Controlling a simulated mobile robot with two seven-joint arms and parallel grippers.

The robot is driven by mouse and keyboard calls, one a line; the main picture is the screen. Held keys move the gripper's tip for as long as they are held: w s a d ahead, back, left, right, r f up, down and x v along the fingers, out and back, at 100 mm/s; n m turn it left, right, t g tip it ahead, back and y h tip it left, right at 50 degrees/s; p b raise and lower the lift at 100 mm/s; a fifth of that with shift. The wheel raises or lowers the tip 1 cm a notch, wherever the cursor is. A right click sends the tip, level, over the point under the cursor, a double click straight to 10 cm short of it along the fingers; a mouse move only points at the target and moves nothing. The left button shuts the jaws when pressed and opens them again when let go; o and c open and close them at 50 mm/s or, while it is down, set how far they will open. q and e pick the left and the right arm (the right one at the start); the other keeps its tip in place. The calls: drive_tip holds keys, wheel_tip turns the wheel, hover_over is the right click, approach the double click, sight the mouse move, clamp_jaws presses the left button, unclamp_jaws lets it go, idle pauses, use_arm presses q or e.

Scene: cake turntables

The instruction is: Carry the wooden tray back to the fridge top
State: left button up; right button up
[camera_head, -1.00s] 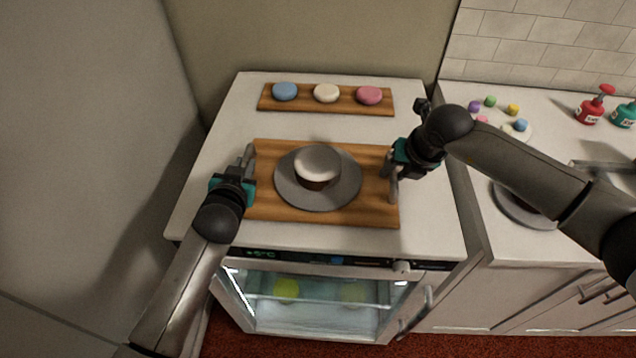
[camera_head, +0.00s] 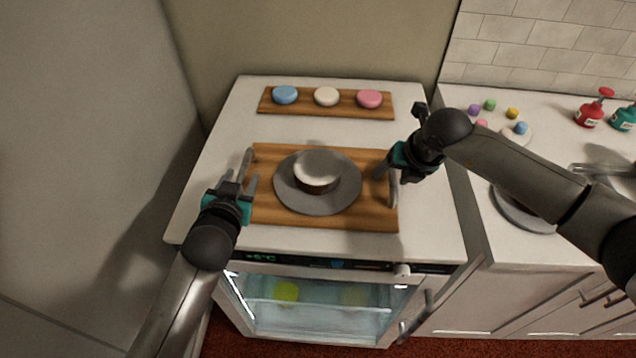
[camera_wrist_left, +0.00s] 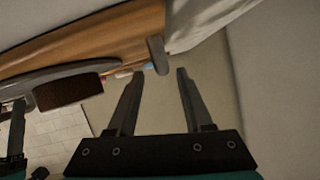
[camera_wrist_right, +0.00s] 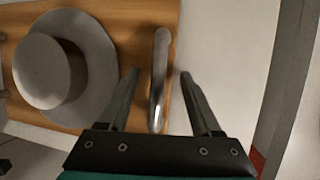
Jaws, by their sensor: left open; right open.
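The wooden tray (camera_head: 268,211) lies on the white top of the fridge (camera_head: 290,240). A grey turntable plate (camera_head: 318,203) with a white-topped brown cake (camera_head: 317,168) stands on it. The tray has a grey handle at its left end (camera_head: 247,164) and one at its right end (camera_head: 394,188). My left gripper (camera_head: 238,186) is open beside the left handle, with its fingers apart from it in the left wrist view (camera_wrist_left: 161,72). My right gripper (camera_head: 386,180) is open at the right handle; in the right wrist view (camera_wrist_right: 160,75) that handle stands between its fingers.
A narrow wooden board (camera_head: 347,108) with three coloured round pieces lies behind the tray. A counter (camera_head: 560,120) to the right holds small coloured pieces, a red bottle (camera_head: 590,112), a teal bottle (camera_head: 624,117) and a grey plate. A tall grey wall stands left.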

use_arm(q)
drive_tip(key=v, duration=0.7)
drive_tip(key=shift+s+r, duration=0.1)
drive_tip(key=shift+s, duration=0.15)
use_arm(e)
drive_tip(key=shift+r, duration=0.1)
use_arm(q)
drive_tip(key=shift+d, duration=0.1)
use_arm(e)
drive_tip(key=v, duration=1.2)
drive_tip(key=shift+a, duration=0.1)
